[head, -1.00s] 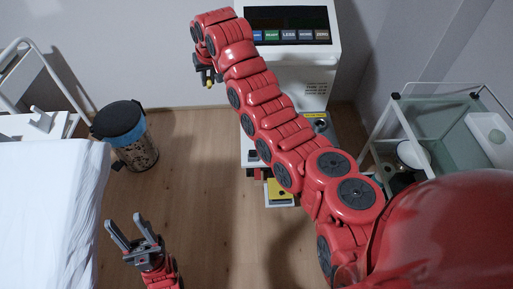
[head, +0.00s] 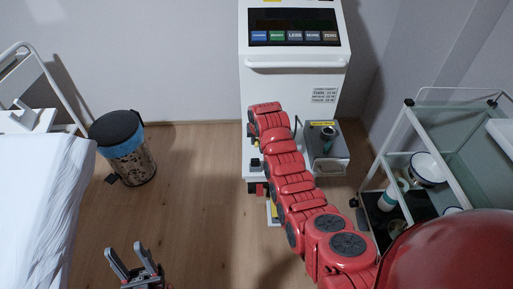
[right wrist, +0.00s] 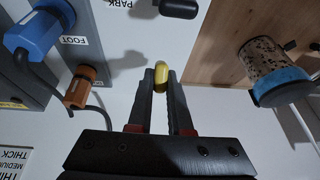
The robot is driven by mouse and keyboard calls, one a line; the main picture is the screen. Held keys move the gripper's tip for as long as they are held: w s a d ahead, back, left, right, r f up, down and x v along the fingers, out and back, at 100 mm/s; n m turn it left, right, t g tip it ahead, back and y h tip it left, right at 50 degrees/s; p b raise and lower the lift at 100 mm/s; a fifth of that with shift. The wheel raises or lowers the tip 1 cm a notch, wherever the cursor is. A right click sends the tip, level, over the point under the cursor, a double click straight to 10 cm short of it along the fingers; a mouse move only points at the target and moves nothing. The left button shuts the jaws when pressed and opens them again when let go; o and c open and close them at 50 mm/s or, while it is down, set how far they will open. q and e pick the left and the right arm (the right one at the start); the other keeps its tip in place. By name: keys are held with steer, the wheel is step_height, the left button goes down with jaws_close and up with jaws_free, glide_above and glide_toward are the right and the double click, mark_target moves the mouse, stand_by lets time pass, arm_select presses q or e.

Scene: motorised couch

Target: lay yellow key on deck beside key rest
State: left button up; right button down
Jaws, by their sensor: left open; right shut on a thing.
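The yellow key (right wrist: 160,76) shows in the right wrist view as a small rounded yellow piece between the fingertips of my right gripper (right wrist: 161,82). The gripper is shut on it, in front of a white surface (right wrist: 130,45). In the head view my red right arm reaches to the front of the white console (head: 290,92); its gripper and the key are hidden there. My left gripper (head: 134,262) is open and empty above the floor at the bottom left. I cannot make out the key rest or tell which surface is the deck.
In the right wrist view a blue plug (right wrist: 36,32) by a FOOT label, an orange plug (right wrist: 81,88) and a black knob (right wrist: 178,7) near a PARK label sit close by. A bin (head: 127,150), a bed (head: 40,190) and a trolley (head: 385,175) flank clear floor.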

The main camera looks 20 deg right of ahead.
step_height(320, 180, down, 4)
steer(key=shift+r, duration=0.2)
steer(key=shift+f, duration=0.1)
steer(key=shift+f, duration=0.1)
steer(key=c, duration=0.8)
jaws_free()
steer(key=shift+c, duration=0.2)
